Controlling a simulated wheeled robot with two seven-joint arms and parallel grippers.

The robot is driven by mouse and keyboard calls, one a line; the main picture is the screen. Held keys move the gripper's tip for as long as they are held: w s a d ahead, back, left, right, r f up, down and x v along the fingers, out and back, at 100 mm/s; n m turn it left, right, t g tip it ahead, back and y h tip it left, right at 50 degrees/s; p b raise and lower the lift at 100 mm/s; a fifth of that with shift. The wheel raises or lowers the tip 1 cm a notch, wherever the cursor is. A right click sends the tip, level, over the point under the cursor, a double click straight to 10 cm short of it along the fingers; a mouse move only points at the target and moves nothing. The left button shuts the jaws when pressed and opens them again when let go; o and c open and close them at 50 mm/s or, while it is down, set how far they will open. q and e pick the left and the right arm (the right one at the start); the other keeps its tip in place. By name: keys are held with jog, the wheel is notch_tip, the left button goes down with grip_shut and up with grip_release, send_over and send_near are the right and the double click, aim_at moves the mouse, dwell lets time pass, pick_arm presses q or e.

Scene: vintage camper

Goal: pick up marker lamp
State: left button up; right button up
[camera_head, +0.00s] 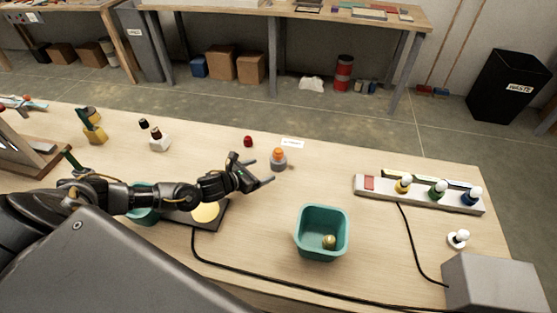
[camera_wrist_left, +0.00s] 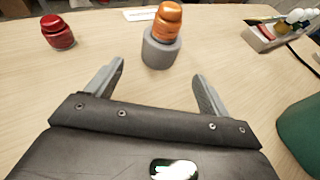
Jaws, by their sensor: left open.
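An orange-topped lamp on a grey round base (camera_head: 278,160) stands upright on the workbench, just beyond my left gripper (camera_head: 259,171). In the left wrist view the orange-topped lamp (camera_wrist_left: 163,35) is ahead of and between the spread fingertips, not touched by them. My left gripper (camera_wrist_left: 159,71) is open and empty. A small red lamp-like piece (camera_head: 248,141) sits farther back; it also shows at the upper left of the left wrist view (camera_wrist_left: 58,32). I cannot tell for sure which one is the marker lamp. My right gripper is not in view.
A teal bin (camera_head: 322,232) with a small yellowish ball inside stands to the right. A power strip (camera_head: 420,194) with several coloured bulbs lies farther right. A white label (camera_head: 293,143) lies behind the orange lamp. A black cable (camera_head: 260,273) runs along the front.

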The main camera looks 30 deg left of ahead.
aim_at(272, 166)
pick_arm(q)
jog(key=x, duration=0.2)
jog(key=shift+w+f, duration=0.15)
jog(key=shift+w, duration=0.2)
jog(key=shift+s, duration=0.1)
jog(key=shift+p, duration=0.3)
jog(key=p+x, duration=0.1)
jog(key=x, duration=0.3)
jog(key=shift+d+p, duration=0.15)
jog(key=shift+p, duration=0.25)
jog(key=shift+w+d+f, duration=0.1)
jog(key=shift+w+f, duration=0.1)
jog(key=shift+w, duration=0.25)
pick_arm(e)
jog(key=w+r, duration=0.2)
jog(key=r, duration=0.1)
pick_arm(q)
jog(key=shift+f, duration=0.1)
jog(key=shift+c, duration=0.4)
jog(key=c, duration=1)
jog(key=shift+c, duration=0.7)
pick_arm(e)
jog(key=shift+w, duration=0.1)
